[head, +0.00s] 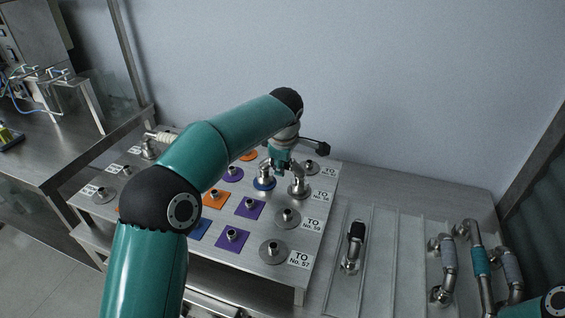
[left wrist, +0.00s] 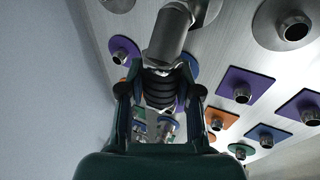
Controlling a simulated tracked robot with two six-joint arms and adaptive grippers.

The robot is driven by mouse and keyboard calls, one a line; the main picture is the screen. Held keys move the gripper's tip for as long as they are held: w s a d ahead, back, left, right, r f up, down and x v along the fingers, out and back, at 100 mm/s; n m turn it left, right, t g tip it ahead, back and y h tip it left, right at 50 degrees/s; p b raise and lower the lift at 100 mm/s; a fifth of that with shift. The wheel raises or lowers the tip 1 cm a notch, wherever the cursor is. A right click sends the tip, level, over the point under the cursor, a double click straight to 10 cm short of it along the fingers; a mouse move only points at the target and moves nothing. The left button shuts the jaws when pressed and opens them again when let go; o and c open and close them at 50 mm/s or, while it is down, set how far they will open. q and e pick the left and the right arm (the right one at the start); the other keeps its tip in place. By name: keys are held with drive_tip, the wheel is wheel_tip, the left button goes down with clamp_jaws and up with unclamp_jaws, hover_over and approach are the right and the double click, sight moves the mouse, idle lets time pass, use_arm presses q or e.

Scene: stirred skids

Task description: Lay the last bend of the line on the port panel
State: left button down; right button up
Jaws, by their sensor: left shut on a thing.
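My left gripper (head: 281,170) is over the right part of the port panel (head: 277,288). It is shut on the black ribbed grip (left wrist: 160,90) of a steel pipe bend (head: 299,182). One leg of the bend is at the round blue port (head: 264,184), the other at a steel port beside the "TO" labels. In the left wrist view the bend's steel tube (left wrist: 168,38) reaches up toward a steel disc. Whether both ends are fully seated I cannot tell. My right gripper is out of view.
Bare ports stand close around, among them a purple square one (head: 249,209) and a steel one (head: 273,251). A wall rises behind the panel.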

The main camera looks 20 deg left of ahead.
use_arm(q)
drive_tip(key=shift+f, duration=0.1)
drive_tip(key=c, duration=0.7)
unclamp_jaws()
drive_tip(key=v, duration=1.2)
drive_tip(key=shift+d, duration=0.1)
